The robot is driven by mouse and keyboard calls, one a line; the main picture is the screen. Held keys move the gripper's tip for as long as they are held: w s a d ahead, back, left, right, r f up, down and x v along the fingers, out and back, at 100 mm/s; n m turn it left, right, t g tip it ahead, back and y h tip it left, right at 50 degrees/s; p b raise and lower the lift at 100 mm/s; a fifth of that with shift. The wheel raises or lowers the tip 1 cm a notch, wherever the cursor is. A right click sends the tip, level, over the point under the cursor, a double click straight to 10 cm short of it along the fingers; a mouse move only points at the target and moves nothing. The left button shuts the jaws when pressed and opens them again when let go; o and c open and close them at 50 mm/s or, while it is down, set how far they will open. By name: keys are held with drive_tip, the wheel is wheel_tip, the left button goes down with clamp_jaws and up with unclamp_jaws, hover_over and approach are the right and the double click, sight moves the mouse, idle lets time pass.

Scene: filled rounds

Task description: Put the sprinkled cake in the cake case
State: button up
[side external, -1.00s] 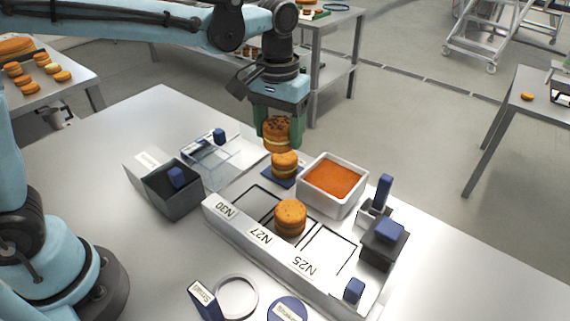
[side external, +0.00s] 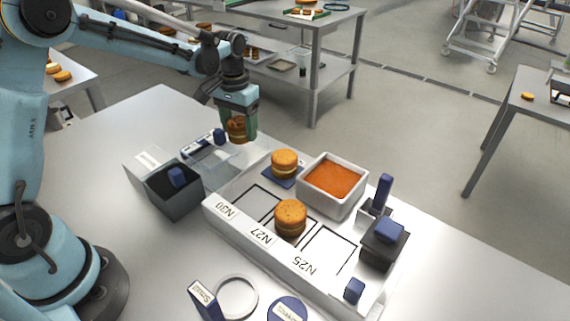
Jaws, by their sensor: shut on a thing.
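My gripper (side external: 239,136) is shut on a round orange-brown filled cake with dark specks on top, the sprinkled cake (side external: 237,127). It holds the cake up above the far side of the clear case. The clear see-through case (side external: 208,165), which looks like the cake case, stands at the back left of the table with a blue knob (side external: 219,136) by it. The cake and gripper overlap its far edge in view, so I cannot tell whether the cake is directly over its opening.
A filled round (side external: 285,163) sits on a blue pad, another (side external: 290,216) in the N27 place of the labelled tray (side external: 270,252). A white tub (side external: 347,205) of orange filling stands right. A dark grey box (side external: 177,200) with a blue knob stands left of the clear case.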

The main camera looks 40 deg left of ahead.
sight(241, 140)
drive_tip(key=shift+f, duration=2.05)
drive_tip(key=shift+f, duration=0.1)
drive_tip(key=o, duration=0.7)
wheel_tip(241, 140, up, 12)
drive_tip(key=shift+r, duration=0.1)
drive_tip(key=shift+s+d+r+m+t, duration=0.1)
drive_tip(key=shift+s+d+m+t, duration=0.2)
drive_tip(key=shift+s+d+t, duration=1.6)
drive_tip(key=shift+s+d+m+t, duration=0.15)
drive_tip(key=shift+s+m+t, duration=0.25)
drive_tip(key=shift+s, duration=3)
drive_tip(key=shift+s+d+r+m+t, duration=0.15)
drive_tip(key=shift+s+d+t, duration=1)
drive_tip(key=shift+s, duration=1.5)
